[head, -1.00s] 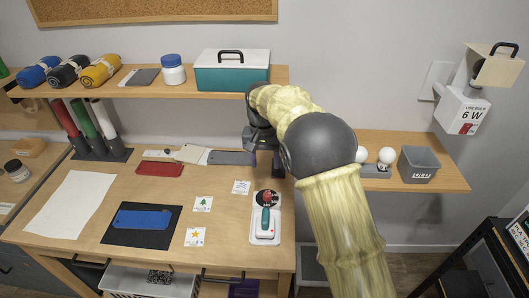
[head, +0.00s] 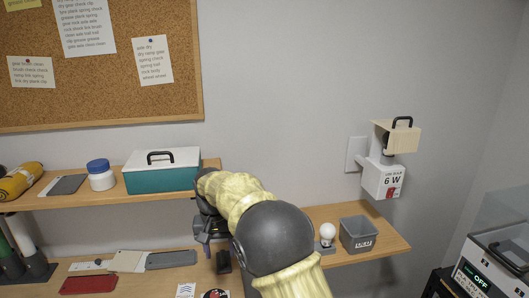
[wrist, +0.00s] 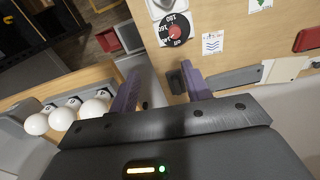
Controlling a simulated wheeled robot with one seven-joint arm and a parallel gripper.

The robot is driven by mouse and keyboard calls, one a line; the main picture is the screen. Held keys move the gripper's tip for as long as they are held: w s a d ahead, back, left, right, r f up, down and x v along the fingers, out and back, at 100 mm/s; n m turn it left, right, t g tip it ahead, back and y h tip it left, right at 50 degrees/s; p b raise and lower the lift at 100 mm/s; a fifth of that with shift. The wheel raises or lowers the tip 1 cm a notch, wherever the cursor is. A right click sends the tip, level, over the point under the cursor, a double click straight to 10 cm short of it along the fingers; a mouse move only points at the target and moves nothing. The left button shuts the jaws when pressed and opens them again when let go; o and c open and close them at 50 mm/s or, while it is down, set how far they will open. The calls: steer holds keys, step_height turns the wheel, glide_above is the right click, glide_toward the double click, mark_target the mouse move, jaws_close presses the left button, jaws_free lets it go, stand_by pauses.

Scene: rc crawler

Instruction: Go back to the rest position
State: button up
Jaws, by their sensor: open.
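My gripper (head: 214,248) hangs over the back right of the workbench, below the upper shelf's right end. In the wrist view its two purple fingers (wrist: 160,90) stand apart with nothing held between them. A small dark block (wrist: 177,81) on the bench edge shows beside the right finger; I cannot tell if they touch. My yellow-sleeved arm reaches in from the bottom of the head view and hides part of the bench and right shelf.
A teal toolbox (head: 162,172) and white jar (head: 100,175) stand on the upper shelf. On the right shelf are a grey bin (head: 358,234) and white bulbs (wrist: 62,119). A wall lamp box (head: 384,178) hangs further right. The wall space above my arm is clear.

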steer(key=s+d+f+m+t, duration=0.1)
steer(key=s+d, duration=0.2)
steer(key=d, duration=0.6)
steer(key=s+d, duration=0.3)
steer(key=d, duration=0.7)
steer(key=s+d+f+t, duration=0.1)
steer(key=s+d+f, duration=0.2)
steer(key=s+d, duration=0.8)
steer(key=s, duration=0.3)
steer(key=shift+s+f+m, duration=0.3)
steer(key=shift+s, duration=0.1)
